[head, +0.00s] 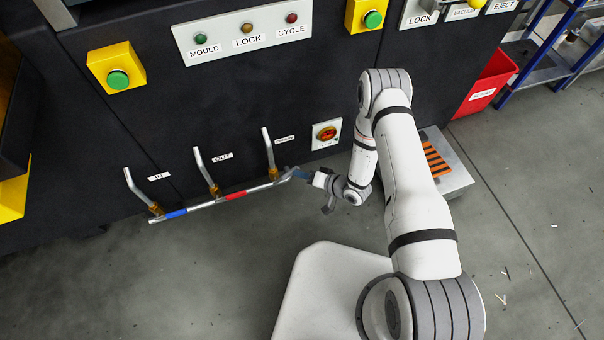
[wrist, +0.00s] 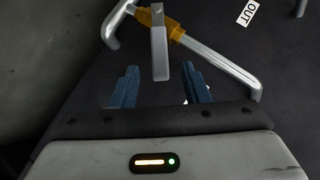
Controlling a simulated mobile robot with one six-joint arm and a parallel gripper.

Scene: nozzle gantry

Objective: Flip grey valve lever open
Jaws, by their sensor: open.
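The grey valve lever (wrist: 159,52) is a flat bar on a brass-coloured valve body (wrist: 162,18) in the wrist view. Its free end appears between the blue fingertips of my gripper (wrist: 158,78). The jaws are open with a gap on each side of the lever, and I see no contact. In the head view my gripper (head: 301,173) is at the right end of the pipe manifold (head: 203,205), beside the rightmost brass valve (head: 272,173). The lever is too small there to make out clearly.
The manifold has blue and red bands and upright bent pipes against the black machine front. A red rotary switch (head: 326,133) is just above my gripper. Open grey floor lies in front.

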